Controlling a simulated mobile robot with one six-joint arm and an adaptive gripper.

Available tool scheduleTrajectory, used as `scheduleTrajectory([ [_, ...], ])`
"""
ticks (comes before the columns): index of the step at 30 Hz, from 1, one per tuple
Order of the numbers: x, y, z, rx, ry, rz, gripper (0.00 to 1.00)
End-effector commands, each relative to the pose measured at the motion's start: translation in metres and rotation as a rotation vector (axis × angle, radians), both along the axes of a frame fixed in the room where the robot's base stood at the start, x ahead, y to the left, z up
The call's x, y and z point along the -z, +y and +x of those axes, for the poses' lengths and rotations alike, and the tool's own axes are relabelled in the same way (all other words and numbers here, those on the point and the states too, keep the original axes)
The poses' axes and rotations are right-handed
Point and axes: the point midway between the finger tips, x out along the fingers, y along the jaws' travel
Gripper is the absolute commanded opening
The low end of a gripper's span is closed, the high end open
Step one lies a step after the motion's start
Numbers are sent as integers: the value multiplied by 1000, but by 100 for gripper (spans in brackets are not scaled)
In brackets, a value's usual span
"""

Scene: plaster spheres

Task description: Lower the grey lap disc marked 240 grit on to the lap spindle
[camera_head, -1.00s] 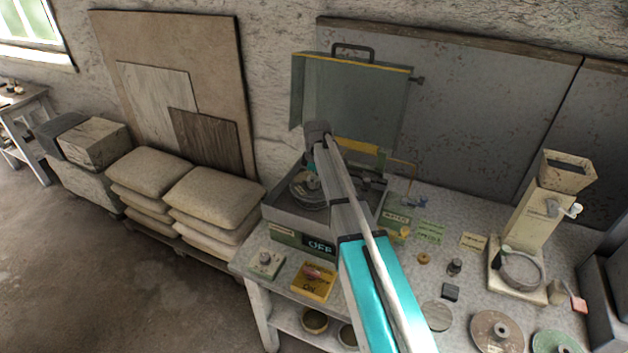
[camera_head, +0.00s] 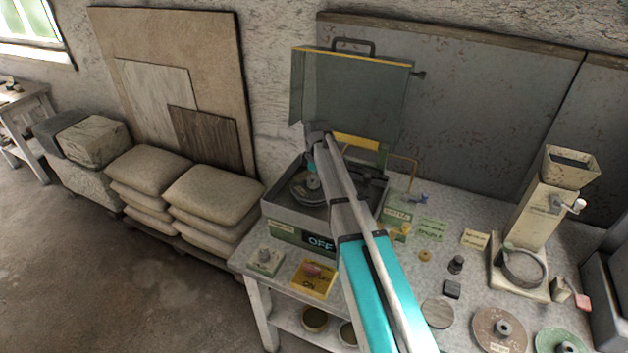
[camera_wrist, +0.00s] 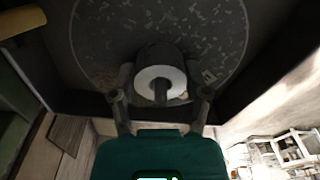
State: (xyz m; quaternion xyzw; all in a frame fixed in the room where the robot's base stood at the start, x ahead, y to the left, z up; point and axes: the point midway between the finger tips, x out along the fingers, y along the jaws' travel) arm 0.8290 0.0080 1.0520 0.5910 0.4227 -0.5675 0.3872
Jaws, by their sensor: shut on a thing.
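The grey lap disc (camera_wrist: 110,50) fills the top of the wrist view, dark and speckled, with a small label near its hub. My gripper (camera_wrist: 160,86) is shut on the disc's raised hub, one finger on each side. A pale ring and a dark round centre show on the hub; I cannot tell whether that centre is the spindle tip. In the head view my gripper (camera_head: 313,180) points down into the open lap machine (camera_head: 285,228), with the disc (camera_head: 300,194) under it. The spindle and any gap below the disc are hidden.
The machine's lid (camera_head: 350,90) stands raised behind. Its sign reads OFF (camera_head: 318,242). Other discs, one brown (camera_head: 485,330) and one green (camera_head: 550,345), lie at the right front. A hopper device (camera_head: 540,215) stands at right.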

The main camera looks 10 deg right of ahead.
Motion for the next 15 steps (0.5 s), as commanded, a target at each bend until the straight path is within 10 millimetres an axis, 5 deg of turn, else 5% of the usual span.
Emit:
scheduleTrajectory([
  [15, 10, 0, 0, 0, 0, 0, 0],
])
